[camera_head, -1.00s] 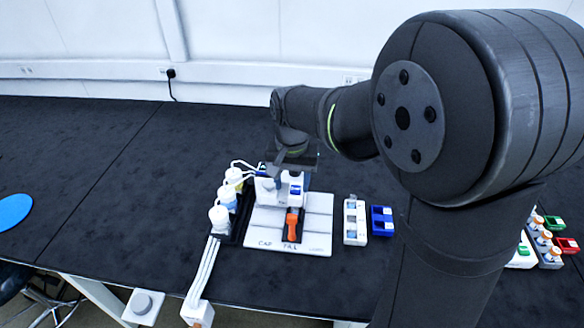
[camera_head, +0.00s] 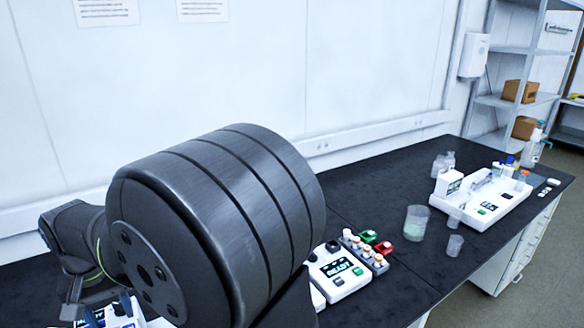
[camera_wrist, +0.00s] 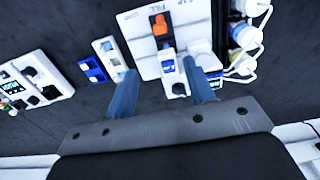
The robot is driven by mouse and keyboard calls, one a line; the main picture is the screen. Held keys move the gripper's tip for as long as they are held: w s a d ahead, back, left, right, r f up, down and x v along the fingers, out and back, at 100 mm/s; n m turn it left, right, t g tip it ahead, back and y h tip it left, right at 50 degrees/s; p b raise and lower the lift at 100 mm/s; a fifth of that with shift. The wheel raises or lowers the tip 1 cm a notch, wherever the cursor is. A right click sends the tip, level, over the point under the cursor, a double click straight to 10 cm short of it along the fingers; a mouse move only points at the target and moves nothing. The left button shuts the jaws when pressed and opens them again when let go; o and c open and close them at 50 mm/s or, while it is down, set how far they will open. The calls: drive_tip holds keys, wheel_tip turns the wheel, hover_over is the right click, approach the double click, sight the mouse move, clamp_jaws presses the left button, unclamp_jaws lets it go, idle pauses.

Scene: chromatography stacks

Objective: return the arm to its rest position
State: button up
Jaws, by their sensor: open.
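My gripper (camera_wrist: 159,67) shows in the wrist view with its two blue-grey fingers spread apart and nothing held between them. It is above the bench, over the white board (camera_wrist: 143,62) with a small white and blue device (camera_wrist: 168,62) and an orange piece (camera_wrist: 160,25). Whether the fingers touch anything cannot be told. In the head view my dark arm fills the lower left, and the gripper end is mostly cut off or hidden at the bottom edge.
White-capped bottles with tubes (camera_wrist: 246,38) stand right of the board in the wrist view. A blue block (camera_wrist: 92,69) is to its left. The head view shows a white instrument (camera_head: 340,272), a beaker (camera_head: 416,221) and a white tray station (camera_head: 497,203) along the bench.

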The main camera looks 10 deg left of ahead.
wheel_tip(320, 180, down, 18)
drive_tip(key=shift+d+r, duration=0.1)
drive_tip(key=shift+r, duration=0.15)
drive_tip(key=shift+w, duration=0.1)
idle(0.4)
drive_tip(key=o, duration=1.1)
drive_tip(key=shift+r, duration=0.1)
wheel_tip(320, 180, up, 15)
drive_tip(key=w+a, duration=0.3)
drive_tip(key=f, duration=0.9)
drive_tip(key=shift+s+d+f, duration=0.2)
drive_tip(key=shift+f, duration=0.05)
wheel_tip(320, 180, up, 10)
drive_tip(key=shift+r, duration=0.1)
